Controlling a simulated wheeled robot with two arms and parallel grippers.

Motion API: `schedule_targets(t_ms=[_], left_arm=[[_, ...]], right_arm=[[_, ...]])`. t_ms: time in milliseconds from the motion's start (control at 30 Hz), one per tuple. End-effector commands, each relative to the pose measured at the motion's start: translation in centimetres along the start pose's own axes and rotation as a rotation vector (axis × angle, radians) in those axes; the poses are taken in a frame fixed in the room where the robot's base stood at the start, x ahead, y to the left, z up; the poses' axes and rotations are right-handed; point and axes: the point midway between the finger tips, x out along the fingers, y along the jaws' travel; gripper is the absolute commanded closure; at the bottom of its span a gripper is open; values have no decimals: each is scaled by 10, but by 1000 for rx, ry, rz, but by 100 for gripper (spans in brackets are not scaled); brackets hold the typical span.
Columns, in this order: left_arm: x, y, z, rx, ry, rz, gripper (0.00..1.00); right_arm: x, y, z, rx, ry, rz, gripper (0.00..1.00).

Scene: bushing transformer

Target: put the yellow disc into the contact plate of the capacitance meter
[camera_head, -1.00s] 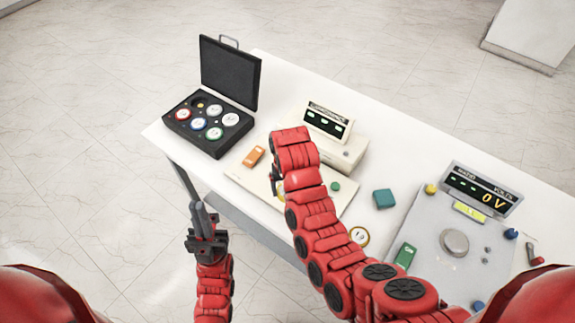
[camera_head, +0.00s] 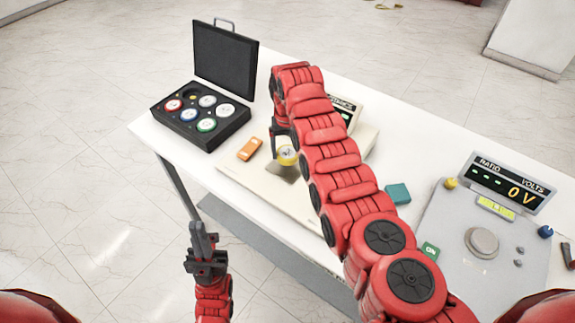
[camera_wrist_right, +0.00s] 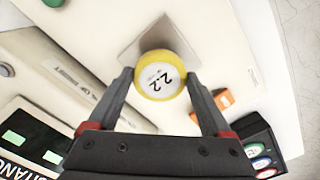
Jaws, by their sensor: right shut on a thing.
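The yellow disc (camera_head: 287,155), white-faced and marked 2.2, is between the fingers of my right gripper (camera_wrist_right: 160,82), which is shut on it. The disc also shows in the right wrist view (camera_wrist_right: 161,76). The grey metal contact plate (camera_head: 284,172) lies on the cream base of the capacitance meter (camera_head: 364,140). In the right wrist view the disc overlaps part of the plate (camera_wrist_right: 143,38); I cannot tell whether they touch. My right arm hides part of the meter. My left gripper (camera_head: 203,240) is empty in front of the table; its finger gap is unclear.
An open black case (camera_head: 222,135) with several coloured discs stands at the left. An orange block (camera_head: 250,149) lies beside the plate, and a teal block (camera_head: 398,193) lies right of my arm. A ratio and volts device (camera_head: 445,240) fills the right side.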

Motion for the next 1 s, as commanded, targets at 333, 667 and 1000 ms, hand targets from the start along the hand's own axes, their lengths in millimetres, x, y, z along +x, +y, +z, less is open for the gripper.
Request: schedule_targets(t_ms=[333,667,1000], left_arm=[[4,0,-1,0,1,0,100],[-6,0,1,0,0,0,100],[-9,0,2,0,0,0,100]], right_arm=[[10,0,-2,-1,-4,-1,92],[34,0,-3,-1,1,-1,92],[36,0,-3,-1,1,-1,0]])
